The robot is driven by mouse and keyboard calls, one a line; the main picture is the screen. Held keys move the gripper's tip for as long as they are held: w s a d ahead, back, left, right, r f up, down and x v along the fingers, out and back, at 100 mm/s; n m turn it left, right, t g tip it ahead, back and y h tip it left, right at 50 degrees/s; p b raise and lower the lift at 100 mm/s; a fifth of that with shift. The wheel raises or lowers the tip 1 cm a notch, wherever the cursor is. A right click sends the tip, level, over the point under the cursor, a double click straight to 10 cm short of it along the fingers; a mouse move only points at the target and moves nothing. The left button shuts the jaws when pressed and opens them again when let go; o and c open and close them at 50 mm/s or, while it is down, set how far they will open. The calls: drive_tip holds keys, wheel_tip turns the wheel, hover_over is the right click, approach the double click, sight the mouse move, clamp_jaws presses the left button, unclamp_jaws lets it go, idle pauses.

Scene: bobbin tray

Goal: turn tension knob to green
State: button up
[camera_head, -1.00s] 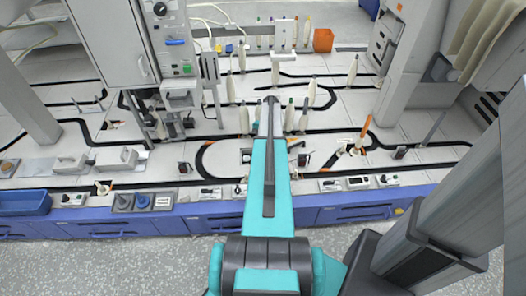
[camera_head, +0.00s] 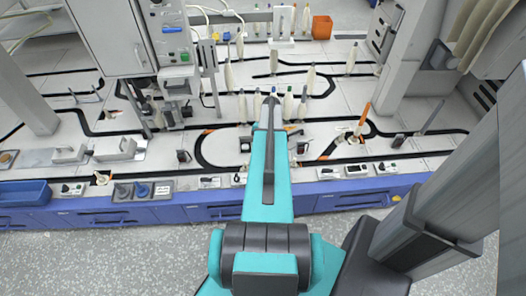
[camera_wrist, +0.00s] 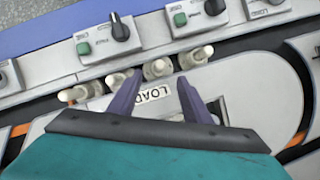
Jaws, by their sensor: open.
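Several control plates with black knobs line the bench's front strip. In the wrist view, one black knob (camera_wrist: 120,28) sits beside a green button (camera_wrist: 83,48), and a second black knob (camera_wrist: 214,6) sits further right. Which knob is the tension knob, and any green mark on its scale, I cannot tell. My gripper (camera_wrist: 157,92) is open and empty, its fingers apart over a plate marked LOAD (camera_wrist: 153,96), short of the knobs. In the head view my arm hides most of the gripper.
Several pale bobbins or pegs (camera_wrist: 158,67) stand between the fingertips and the control plates. An upright cabinet (camera_head: 112,35) stands back left, and a blue bin (camera_head: 24,193) sits at the left front. An orange bin (camera_head: 321,27) stands at the back.

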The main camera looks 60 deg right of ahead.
drive_tip(key=shift+s+a+r, duration=0.1)
drive_tip(key=shift+s+a, duration=0.55)
drive_tip(key=shift+a, duration=0.25)
drive_tip(key=shift+s+a+r, duration=0.1)
drive_tip(key=shift+s+a, duration=0.5)
drive_tip(key=shift+a, duration=0.25)
drive_tip(key=shift+r, duration=0.15)
